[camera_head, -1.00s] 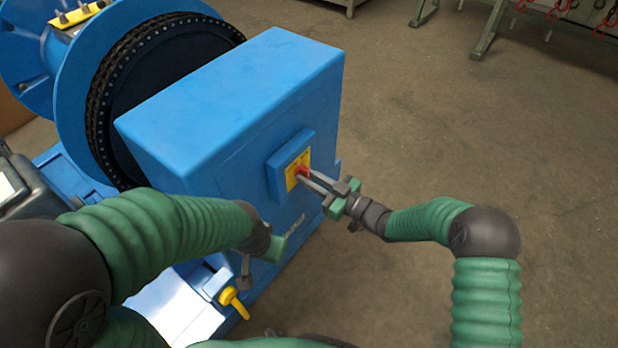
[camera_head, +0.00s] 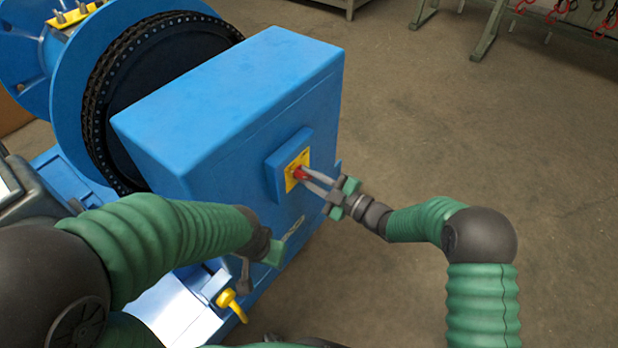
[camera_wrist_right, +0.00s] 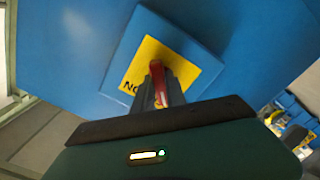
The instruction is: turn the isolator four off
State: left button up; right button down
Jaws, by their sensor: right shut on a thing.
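The isolator is a red handle (camera_head: 299,173) on a yellow plate (camera_head: 291,168), fixed to a blue box on the side of the blue cabinet (camera_head: 225,110). My right gripper (camera_head: 306,175) is shut on the red handle.
A chain wheel (camera_head: 120,90) and a blue drum stand left of the cabinet. A yellow handle (camera_head: 232,304) is low in front of the cabinet. Benches with red hooks (camera_head: 606,20) stand at the back right. The floor on the right is clear.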

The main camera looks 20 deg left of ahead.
jog(key=shift+f, duration=0.25)
jog(key=c, duration=1.4)
grip_release()
jog(key=shift+o, duration=0.2)
jog(key=shift+r, duration=0.1)
jog(key=shift+d, duration=0.1)
jog(key=shift+s+d+r+p, duration=0.1)
jog(key=shift+d+p, duration=0.2)
jog(key=shift+d, duration=0.1)
jog(key=p+v, duration=0.4)
jog(key=v, duration=1.2)
